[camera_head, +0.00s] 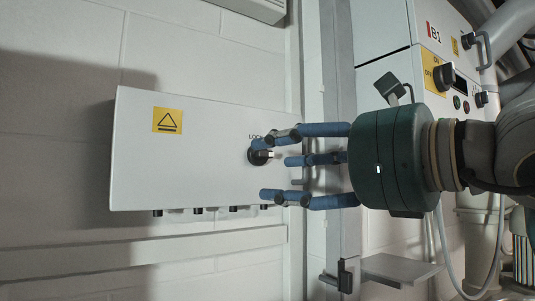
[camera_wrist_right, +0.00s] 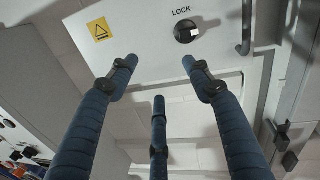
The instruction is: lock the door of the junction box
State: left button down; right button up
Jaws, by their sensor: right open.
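The junction box (camera_head: 190,150) is a pale grey box on the wall, with a yellow warning label (camera_head: 167,120) on its door. The door looks shut. My right gripper (camera_head: 275,166) has three blue fingers, spread open and empty, in front of the door's right part. In the wrist view its right fingertip is just below the knob; contact cannot be told. My left gripper is out of view.
A grey handle (camera_wrist_right: 245,30) is right of the knob in the wrist view. A control cabinet (camera_head: 380,30) marked B1, with switches and buttons, stands right of the box. A vertical post (camera_head: 340,60) runs between them. The wall left of the box is clear.

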aim_at(265, 154)
jog(key=d+r+m+t+h, duration=0.2)
jog(key=d+r+h, duration=0.1)
jog(key=d, duration=0.1)
jog(key=shift+n, duration=0.3)
jog(key=p+x, duration=0.5)
jog(key=x, duration=0.5)
jog(key=shift+p, duration=0.3)
jog(key=shift+w+a+f, duration=0.15)
jog(key=shift+w+a, duration=0.25)
jog(key=shift+w, duration=0.15)
jog(key=c, duration=1.2)
